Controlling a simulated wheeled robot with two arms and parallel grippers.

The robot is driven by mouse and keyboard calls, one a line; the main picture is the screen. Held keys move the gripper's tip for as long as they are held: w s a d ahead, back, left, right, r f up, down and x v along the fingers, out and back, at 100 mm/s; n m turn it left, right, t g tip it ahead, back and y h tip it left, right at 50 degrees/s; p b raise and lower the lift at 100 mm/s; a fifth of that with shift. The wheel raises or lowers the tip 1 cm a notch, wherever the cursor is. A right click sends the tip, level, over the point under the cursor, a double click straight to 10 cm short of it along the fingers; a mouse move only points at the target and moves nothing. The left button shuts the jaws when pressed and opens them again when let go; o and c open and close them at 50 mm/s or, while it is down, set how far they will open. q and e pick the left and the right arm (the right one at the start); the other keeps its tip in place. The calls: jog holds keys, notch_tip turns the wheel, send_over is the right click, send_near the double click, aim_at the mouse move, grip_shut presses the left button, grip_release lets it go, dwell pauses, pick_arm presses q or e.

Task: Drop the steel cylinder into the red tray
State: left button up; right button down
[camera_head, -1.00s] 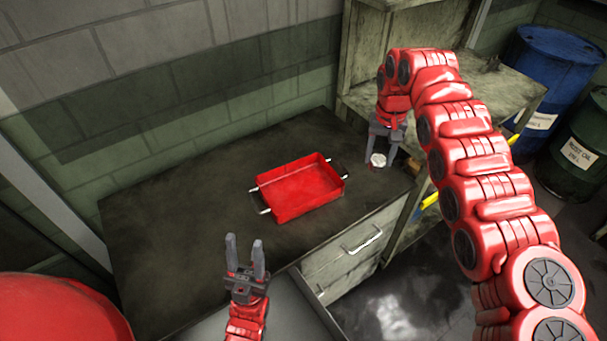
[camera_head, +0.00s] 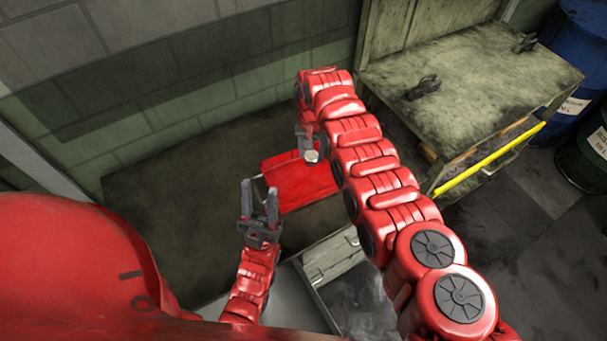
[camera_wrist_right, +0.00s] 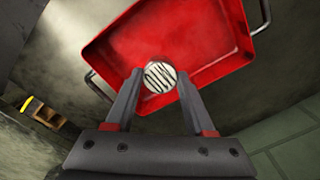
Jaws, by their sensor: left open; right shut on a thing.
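The steel cylinder (camera_wrist_right: 160,77) is a small, round, shiny piece between the fingertips of my right gripper (camera_wrist_right: 158,84), which is shut on it. In the right wrist view it appears in front of the red tray (camera_wrist_right: 122,42), over its floor. In the head view the cylinder (camera_head: 311,156) hangs below my right gripper (camera_head: 308,142), over the tray (camera_head: 298,188). My right arm hides the tray's right part. My left gripper (camera_head: 259,205) is open and empty, left of and nearer than the tray, with its fingers pointing up in the picture.
The tray stands on a dark worktop (camera_head: 170,205) against a block wall. A drawer unit (camera_head: 333,254) is at its front. A wooden bench (camera_head: 460,85) with a yellow bar (camera_head: 490,161) stands right. Blue and green drums are at the far right.

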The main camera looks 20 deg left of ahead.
notch_tip(320, 180, down, 4)
jog(key=shift+r+b, duration=0.25)
jog(key=shift+b, duration=0.8)
jog(key=shift+r, duration=0.1)
jog(key=shift+c, duration=0.9)
grip_release()
notch_tip(320, 180, up, 7)
jog(key=p, duration=0.5)
jog(key=shift+r+p, duration=0.15)
jog(key=shift+p, duration=0.2)
notch_tip(320, 180, up, 10)
